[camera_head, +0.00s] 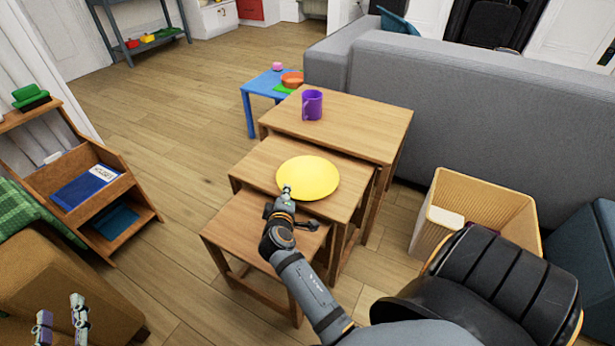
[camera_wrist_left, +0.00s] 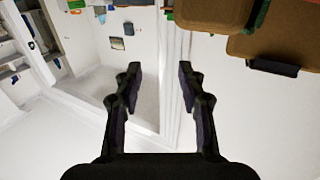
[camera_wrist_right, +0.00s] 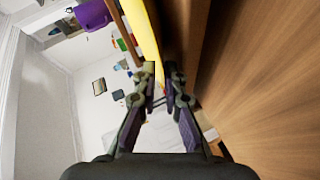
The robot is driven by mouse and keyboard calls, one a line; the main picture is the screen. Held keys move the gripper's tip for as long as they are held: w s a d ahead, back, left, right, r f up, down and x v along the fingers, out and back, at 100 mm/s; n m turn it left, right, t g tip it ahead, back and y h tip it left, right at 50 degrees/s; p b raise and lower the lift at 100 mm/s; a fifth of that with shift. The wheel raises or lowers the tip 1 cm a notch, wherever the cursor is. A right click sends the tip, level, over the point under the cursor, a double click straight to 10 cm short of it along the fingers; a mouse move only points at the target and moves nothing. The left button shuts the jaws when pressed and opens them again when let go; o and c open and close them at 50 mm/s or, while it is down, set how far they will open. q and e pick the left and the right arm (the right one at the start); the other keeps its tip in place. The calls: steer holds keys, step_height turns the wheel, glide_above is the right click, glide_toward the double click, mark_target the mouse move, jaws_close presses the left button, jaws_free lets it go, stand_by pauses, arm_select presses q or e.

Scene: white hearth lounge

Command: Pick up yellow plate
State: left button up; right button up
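The yellow plate (camera_head: 312,173) is a round disc over the middle wooden nesting table (camera_head: 259,168); I cannot tell whether it touches the top. In the right wrist view the plate (camera_wrist_right: 141,28) shows nearly edge-on, its rim running down between the fingertips. My right gripper (camera_head: 287,190) is at the plate's near edge. Its fingers (camera_wrist_right: 161,70) are drawn close together on the rim. My left gripper (camera_head: 60,314) is open and empty at the lower left, far from the plate. Its spread fingers also show in the left wrist view (camera_wrist_left: 159,80).
A purple mug (camera_head: 312,105) stands on the tallest table (camera_head: 357,121). The lowest table (camera_head: 235,229) is under my right arm. A grey sofa (camera_head: 460,100) and a beige basket (camera_head: 437,202) stand on the right. A wooden shelf (camera_head: 105,222) stands left; the floor between is clear.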

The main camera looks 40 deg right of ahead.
jaws_close()
steer(key=shift+r, duration=0.1)
